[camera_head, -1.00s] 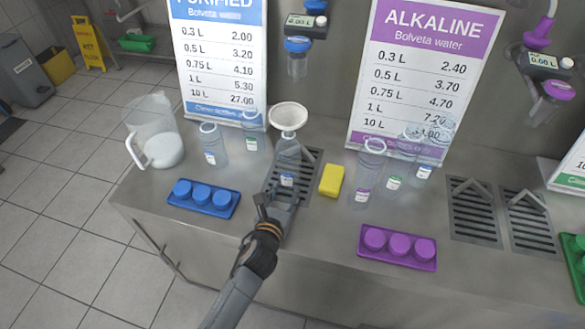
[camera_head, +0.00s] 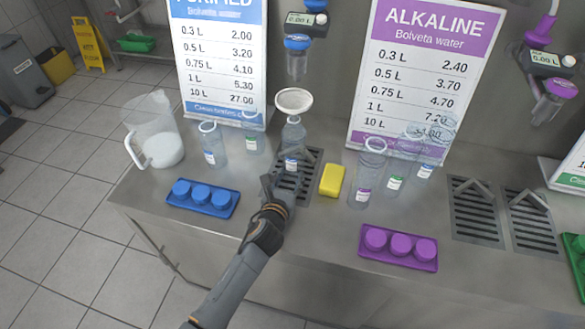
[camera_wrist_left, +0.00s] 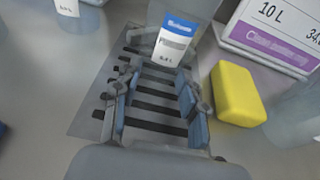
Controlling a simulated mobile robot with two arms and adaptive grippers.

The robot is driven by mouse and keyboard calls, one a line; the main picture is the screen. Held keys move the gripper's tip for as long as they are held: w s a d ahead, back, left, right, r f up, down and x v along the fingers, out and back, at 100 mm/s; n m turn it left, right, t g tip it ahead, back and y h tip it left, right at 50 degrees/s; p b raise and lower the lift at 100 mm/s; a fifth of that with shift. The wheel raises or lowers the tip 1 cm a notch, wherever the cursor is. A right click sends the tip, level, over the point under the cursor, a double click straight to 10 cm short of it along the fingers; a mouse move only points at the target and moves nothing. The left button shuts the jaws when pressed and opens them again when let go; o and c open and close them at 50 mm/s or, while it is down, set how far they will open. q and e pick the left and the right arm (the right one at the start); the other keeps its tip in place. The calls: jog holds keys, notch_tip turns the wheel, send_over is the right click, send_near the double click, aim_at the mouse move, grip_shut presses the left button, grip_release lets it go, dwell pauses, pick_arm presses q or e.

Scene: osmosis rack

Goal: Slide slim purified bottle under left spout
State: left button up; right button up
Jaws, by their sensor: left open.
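The slim purified bottle (camera_head: 293,140) is clear with a blue-and-white label and stands upright on the dark drain grate (camera_head: 287,191). A white funnel (camera_head: 294,101) sits on its mouth. The left spout (camera_head: 297,43), with a blue collar, hangs above and behind it. My left gripper (camera_head: 281,183) is low over the grate on the near side of the bottle. In the left wrist view the open fingers (camera_wrist_left: 160,95) have only grate between them, and the bottle (camera_wrist_left: 185,22) stands just beyond their tips. I cannot tell whether they touch it. My right gripper is out of view.
A yellow sponge (camera_head: 332,180) lies close right of the grate. Two small bottles (camera_head: 213,146) and a pitcher (camera_head: 155,135) stand left. A blue cap tray (camera_head: 202,198) is front left, a purple one (camera_head: 398,247) front right. More bottles (camera_head: 366,176) stand right.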

pick_arm(q)
jog(key=shift+w+d+b, duration=0.2)
jog(key=shift+w, duration=0.5)
jog(key=shift+w+d+b, duration=0.15)
jog(key=shift+w+d, duration=0.05)
jog(key=shift+w, duration=0.45)
jog(key=shift+s+a+p, duration=0.2)
jog(key=shift+s+p, duration=0.1)
jog(key=shift+s, duration=0.2)
jog(key=shift+s+a+p, duration=0.15)
jog(key=shift+s+p, duration=0.1)
jog(key=shift+s, duration=0.25)
jog(key=shift+s+a+p, duration=0.2)
jog(key=shift+s+p, duration=0.05)
jog(key=shift+s, duration=0.45)
jog(key=shift+s+a+p, duration=0.15)
jog(key=shift+s+p, duration=0.1)
jog(key=shift+s, duration=0.4)
jog(key=shift+s+a+p, duration=0.15)
jog(key=shift+s+a, duration=0.1)
jog(key=shift+s, duration=0.6)
jog(key=shift+s+a+p, duration=0.2)
jog(key=shift+s+a, duration=0.05)
jog(key=shift+s, duration=0.55)
jog(key=shift+s+a+p, duration=0.15)
jog(key=shift+s+a, duration=0.1)
jog(key=shift+s, duration=0.6)
